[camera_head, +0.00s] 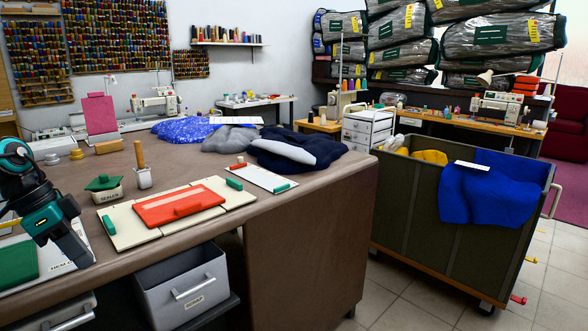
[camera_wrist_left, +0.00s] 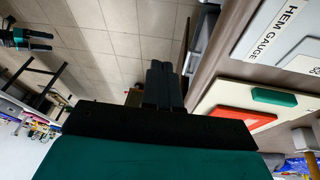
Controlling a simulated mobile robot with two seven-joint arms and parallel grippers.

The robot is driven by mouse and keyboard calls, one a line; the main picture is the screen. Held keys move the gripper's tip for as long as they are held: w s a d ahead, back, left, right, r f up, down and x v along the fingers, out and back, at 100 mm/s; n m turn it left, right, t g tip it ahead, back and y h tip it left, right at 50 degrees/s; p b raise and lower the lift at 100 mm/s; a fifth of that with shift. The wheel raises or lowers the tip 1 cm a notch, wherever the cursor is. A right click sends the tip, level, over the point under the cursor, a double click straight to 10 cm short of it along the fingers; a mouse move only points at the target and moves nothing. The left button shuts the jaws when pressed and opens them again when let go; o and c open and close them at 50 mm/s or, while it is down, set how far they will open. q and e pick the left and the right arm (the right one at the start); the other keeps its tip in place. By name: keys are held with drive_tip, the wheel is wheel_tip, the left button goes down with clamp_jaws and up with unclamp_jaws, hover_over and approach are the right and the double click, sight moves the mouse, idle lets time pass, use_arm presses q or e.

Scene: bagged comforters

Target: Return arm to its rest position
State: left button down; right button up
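My left arm comes in at the left edge in the head view. Its teal and black gripper (camera_head: 80,254) hangs low over the near left of the table, by a white board with a green block (camera_head: 18,262). In the left wrist view the two dark fingers of my left gripper (camera_wrist_left: 160,85) lie side by side with no visible gap and nothing between them. The head view does not show my right gripper.
The brown table (camera_head: 320,187) holds a red-topped board (camera_head: 180,204), a green-lidded box (camera_head: 103,187) and folded dark cloth (camera_head: 325,150). A grey drawer bin (camera_head: 185,287) sits below. A dark cart (camera_head: 405,210) with blue cloth (camera_head: 490,195) stands right. Tiled floor between is clear.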

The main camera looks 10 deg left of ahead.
use_arm(q)
drive_tip(key=s+d+f+n+t, duration=0.1)
drive_tip(key=s+d+f+t, duration=0.2)
drive_tip(key=f, duration=0.5)
drive_tip(key=s+d+f+n+t+h, duration=0.1)
drive_tip(key=s+f+t, duration=0.3)
drive_tip(key=f, duration=0.3)
drive_tip(key=s+d+f+n+t, duration=0.1)
drive_tip(key=s+d+f+t, duration=0.2)
drive_tip(key=f, duration=0.5)
drive_tip(key=s+d+f+n+y, duration=0.1)
drive_tip(key=s+d+f, duration=0.1)
drive_tip(key=d, duration=0.7)
drive_tip(key=s+d+f+n+y, duration=0.1)
drive_tip(key=d+f, duration=0.4)
drive_tip(key=d, duration=0.5)
drive_tip(key=shift+s+d+n+g+y, duration=0.2)
drive_tip(key=shift+s+n+g+y, duration=0.15)
drive_tip(key=shift+s+n, duration=0.6)
drive_tip(key=c, duration=1.8)
unclamp_jaws()
drive_tip(key=shift+s+m, duration=0.25)
